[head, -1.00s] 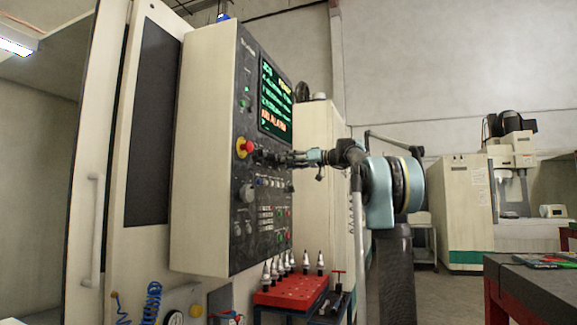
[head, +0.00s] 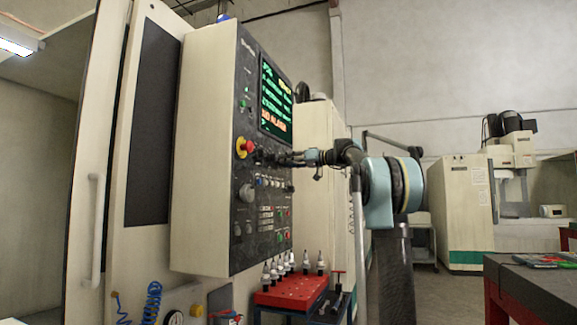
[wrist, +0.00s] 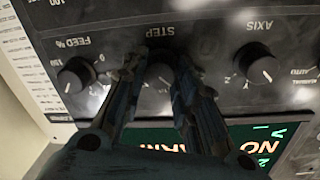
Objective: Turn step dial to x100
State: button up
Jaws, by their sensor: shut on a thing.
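The step dial (wrist: 160,72) is a dark round knob under the STEP label, which appears upside down in the wrist view. My gripper (wrist: 160,64) has one finger on each side of this knob and is shut on it. The fingers cover much of the dial and the marks around it, so I cannot read its setting. In the head view my gripper (head: 263,157) reaches the control panel (head: 262,205) from the right, below the screen, and hides the dial.
The feed dial (wrist: 77,76) and the axis dial (wrist: 256,63) flank the step dial closely. A red emergency stop button (head: 244,148) sits left of my gripper. The screen (head: 275,100) is above. A red rack (head: 290,291) of tool holders stands below the panel.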

jog(key=shift+w, duration=0.1)
jog(key=m, duration=0.8)
jog(key=m+g, duration=0.1)
jog(key=m, duration=0.7)
jog(key=shift+w+d+m, duration=0.15)
jog(key=shift+w+m, duration=0.05)
jog(key=shift+m, duration=0.1)
jog(key=shift+g, duration=0.3)
jog(key=o, duration=1.1)
jog(key=shift+w+f, duration=0.15)
jog(key=shift+c, duration=0.2)
